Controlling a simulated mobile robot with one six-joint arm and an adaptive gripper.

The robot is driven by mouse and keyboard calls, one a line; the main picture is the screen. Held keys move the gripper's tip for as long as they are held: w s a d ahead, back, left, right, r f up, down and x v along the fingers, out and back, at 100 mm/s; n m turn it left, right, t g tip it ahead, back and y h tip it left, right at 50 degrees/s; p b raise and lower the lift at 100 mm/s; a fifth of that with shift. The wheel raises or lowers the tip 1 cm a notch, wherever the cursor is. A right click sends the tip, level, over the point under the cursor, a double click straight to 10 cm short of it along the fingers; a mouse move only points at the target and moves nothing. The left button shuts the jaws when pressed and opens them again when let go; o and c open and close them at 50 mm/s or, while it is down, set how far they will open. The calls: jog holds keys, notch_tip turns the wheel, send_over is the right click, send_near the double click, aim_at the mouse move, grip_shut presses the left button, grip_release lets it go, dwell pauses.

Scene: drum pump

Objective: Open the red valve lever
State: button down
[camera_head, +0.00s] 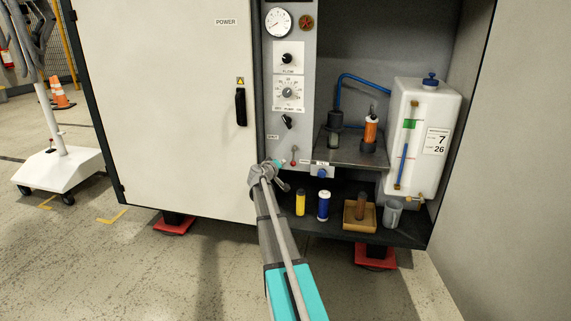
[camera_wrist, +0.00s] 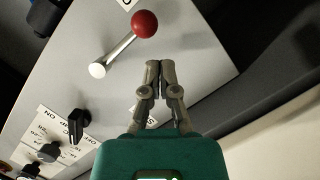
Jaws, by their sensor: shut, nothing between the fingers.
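The valve lever is a pale metal rod with a red ball knob (camera_head: 294,149) low on the grey control panel in the head view. In the wrist view the red knob (camera_wrist: 144,24) is at the top, with its rod running down-left to a round pale end. My gripper (camera_wrist: 160,64) is shut and empty, its fingertips together. In the wrist view the tips appear just below and right of the knob, apart from it. In the head view my gripper's teal body is just left of and below the lever; its fingertips are too small to make out.
A white cabinet door (camera_head: 170,100) is on the left. On the right are a shelf, a white tank (camera_head: 420,130), bottles and a tan tray (camera_head: 350,224).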

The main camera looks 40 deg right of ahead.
jog(key=w+p+v, duration=0.1)
jog(key=v, duration=1)
jog(key=shift+w+a+f, duration=0.15)
jog(key=shift+a+f, duration=0.05)
jog(key=shift+a, duration=0.3)
jog(key=s+a+n+g+y+p, duration=0.15)
jog(key=s+a+y+p, duration=0.5)
jog(key=a, duration=0.65)
jog(key=s+a+g+y+p, duration=0.3)
jog(key=s+a, duration=0.7)
jog(key=a, duration=0.3)
jog(key=s+a+n+g+y+p, duration=0.15)
jog(key=s+a+y+p, duration=0.35)
jog(key=s+a, duration=0.65)
notch_tip(320, 180, up, 36)
jog(key=w+a+p, duration=0.2)
jog(key=p, duration=3.5)
jog(key=shift+w+g, duration=0.25)
jog(key=shift+g, duration=0.05)
